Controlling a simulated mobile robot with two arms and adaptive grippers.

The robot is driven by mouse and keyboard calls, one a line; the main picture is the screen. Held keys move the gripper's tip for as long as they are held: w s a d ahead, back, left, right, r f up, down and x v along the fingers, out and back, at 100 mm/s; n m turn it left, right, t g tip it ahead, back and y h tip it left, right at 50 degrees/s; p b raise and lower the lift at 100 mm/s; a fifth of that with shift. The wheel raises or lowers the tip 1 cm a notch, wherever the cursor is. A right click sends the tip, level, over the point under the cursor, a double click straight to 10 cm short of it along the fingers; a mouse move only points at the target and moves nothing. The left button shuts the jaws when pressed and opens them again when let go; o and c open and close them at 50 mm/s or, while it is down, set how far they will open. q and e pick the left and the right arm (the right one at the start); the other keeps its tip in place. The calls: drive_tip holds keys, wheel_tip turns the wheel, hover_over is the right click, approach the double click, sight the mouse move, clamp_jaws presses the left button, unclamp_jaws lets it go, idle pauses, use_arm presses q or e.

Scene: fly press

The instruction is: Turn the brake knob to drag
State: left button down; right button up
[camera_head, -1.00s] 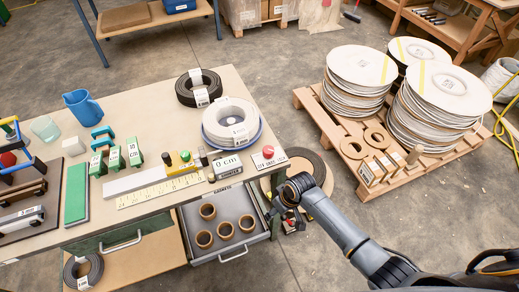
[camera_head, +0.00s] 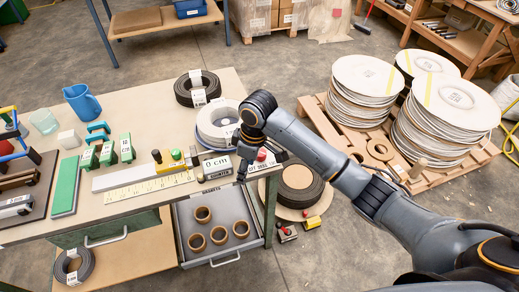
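A small red knob (camera_head: 262,154) stands at the right end of the workbench, above a white label strip (camera_head: 262,167) whose lettering is too small to read surely. It looks like the brake knob, and which setting it points to cannot be told. My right gripper (camera_head: 242,174) points down just left of the knob, beside the box marked "0 cm" (camera_head: 217,165). It appears small and dark, so its finger opening and any contact with the knob cannot be told. My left gripper is not in view.
The workbench (camera_head: 140,210) carries a white cable coil (camera_head: 215,122), a black coil (camera_head: 198,88), a yellow ruler (camera_head: 150,190) and green blocks (camera_head: 107,153). An open drawer (camera_head: 240,250) with several brown rings is below. A pallet (camera_head: 318,115) of reels stands at right.

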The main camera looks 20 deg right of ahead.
sight(261, 156)
drive_tip(key=w+d+r+n+h, duration=0.1)
drive_tip(key=w+d+r, duration=0.2)
drive_tip(key=r, duration=0.3)
drive_tip(key=w+d+r+h, duration=0.1)
drive_tip(key=w+d+r, duration=0.25)
drive_tip(key=r, duration=0.25)
drive_tip(key=shift+g, duration=0.3)
drive_tip(key=f, duration=1.4)
drive_tip(key=shift+a+p, duration=0.25)
drive_tip(key=shift+p, duration=0.1)
